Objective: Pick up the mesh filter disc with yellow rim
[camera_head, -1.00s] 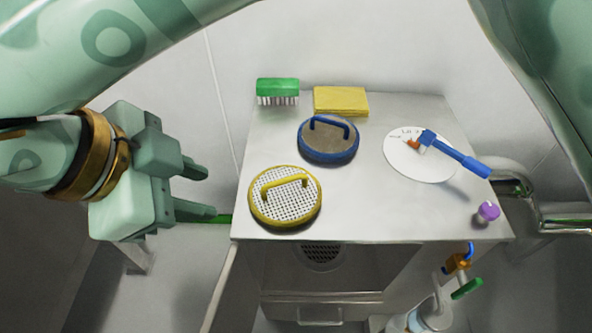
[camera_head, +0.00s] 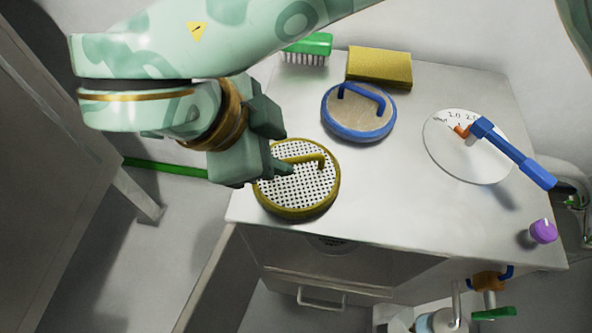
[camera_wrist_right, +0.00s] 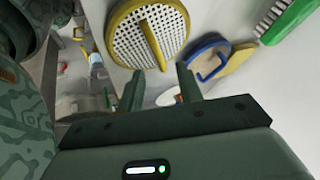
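The mesh filter disc with yellow rim (camera_head: 312,192) lies on the near left part of the metal table top. It has white perforated mesh and a raised yellow handle (camera_head: 307,158). My right gripper (camera_head: 284,162) is at the disc's left side in the head view, its fingers over the rim close to the handle and partly hiding them. In the right wrist view the disc (camera_wrist_right: 128,38) is ahead of the fingers (camera_wrist_right: 160,88), which stand apart with nothing clearly between them. The handle is in line with the gap. My left gripper is not in view.
Behind the disc lie a blue-rimmed disc (camera_head: 345,117), a yellow sponge (camera_head: 379,68) and a green brush (camera_head: 307,46). A white round plate (camera_head: 450,150) with a blue-handled tool (camera_head: 515,155) is at right. A purple knob (camera_head: 543,231) sits at the right edge. The table's middle is clear.

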